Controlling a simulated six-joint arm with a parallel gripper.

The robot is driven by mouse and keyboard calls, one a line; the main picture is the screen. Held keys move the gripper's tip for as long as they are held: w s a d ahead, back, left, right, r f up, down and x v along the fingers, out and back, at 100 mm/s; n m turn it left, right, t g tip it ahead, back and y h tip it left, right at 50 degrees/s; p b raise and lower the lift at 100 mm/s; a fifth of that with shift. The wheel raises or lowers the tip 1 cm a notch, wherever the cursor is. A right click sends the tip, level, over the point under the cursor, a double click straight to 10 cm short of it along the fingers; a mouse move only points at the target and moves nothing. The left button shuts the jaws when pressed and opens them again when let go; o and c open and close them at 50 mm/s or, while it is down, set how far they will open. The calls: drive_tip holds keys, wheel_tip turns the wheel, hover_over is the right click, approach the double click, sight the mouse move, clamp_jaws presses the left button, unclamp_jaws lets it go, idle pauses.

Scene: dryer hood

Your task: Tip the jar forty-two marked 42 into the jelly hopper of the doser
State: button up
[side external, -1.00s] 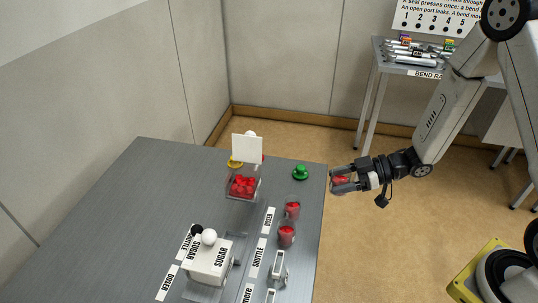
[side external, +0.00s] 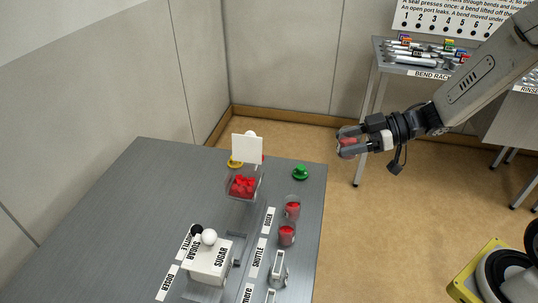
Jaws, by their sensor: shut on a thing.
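My gripper (side external: 344,142) is shut on a small jar with red contents (side external: 348,141), held in the air beyond the right edge of the table. The jar is partly hidden by the fingers, and no number can be read on it. A clear open-topped box with red pieces in it (side external: 243,187), seemingly the jelly hopper, stands on the table to the left of my gripper, in front of an upright white panel (side external: 247,149). My gripper is well apart from it.
Two more jars with red contents (side external: 292,210) (side external: 286,235) stand near the table's right edge. A white SUGAR box (side external: 208,262) stands in front. The table's left side (side external: 110,225) is clear.

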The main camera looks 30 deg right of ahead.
drive_tip(key=shift+w+a+r+m+t+h, duration=1.25)
drive_tip(key=shift+w+a+m+h, duration=0.75)
drive_tip(key=shift+w+a, duration=1.45)
drive_tip(key=shift+w+a+r+m+t+h, duration=0.85)
drive_tip(key=shift+w+a+m+t+h, duration=1.05)
drive_tip(key=shift+w, duration=2.45)
drive_tip(key=shift+s+a+f+m+h, duration=0.5)
drive_tip(key=shift+a+f, duration=1)
drive_tip(key=shift+a, duration=0.2)
drive_tip(key=shift+s+a+f+m+h, duration=0.5)
drive_tip(key=shift+a+f, duration=1)
drive_tip(key=shift+a, duration=0.25)
drive_tip(key=shift+s+a+f+m+h, duration=0.4)
drive_tip(key=shift+a+f+h, duration=0.1)
drive_tip(key=shift+a+f, duration=1.1)
drive_tip(key=shift+a+r, duration=0.1)
drive_tip(key=shift+s+a+r+m+g+y, duration=0.1)
drive_tip(key=shift+a+r+m+g+y, duration=0.05)
drive_tip(key=shift+m+g+y, duration=0.35)
drive_tip(key=shift+a+r+m+g+y, duration=0.15)
drive_tip(key=shift+m+y, duration=0.15)
drive_tip(key=shift+m, duration=0.3)
drive_tip(key=shift+s+a+m+g+y, duration=0.15)
drive_tip(key=shift+m+g+y, duration=0.45)
drive_tip(key=shift+m+y, duration=0.9)
